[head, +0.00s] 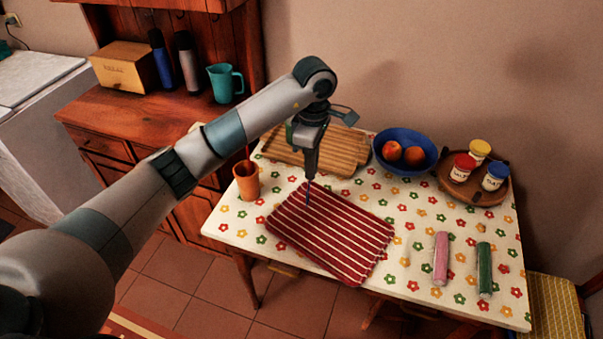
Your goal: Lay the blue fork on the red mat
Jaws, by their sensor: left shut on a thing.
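The red mat (335,236) with white stripes lies on the flowered tablecloth, near the table's front left. My left gripper (310,176) points down above the mat's upper left part. It is shut on the blue fork (308,195), of which a thin blue length hangs below the fingertips, roughly upright. The fork's upper part is hidden in the gripper. I cannot tell whether its lower end touches the mat. My right gripper is not in view.
An orange cup (246,182) stands left of the mat. Behind are a wooden board (345,150), a blue bowl (415,168) with fruit and a round tray (453,190) with jars. Pink (441,258) and green (484,269) rolls lie right of the mat.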

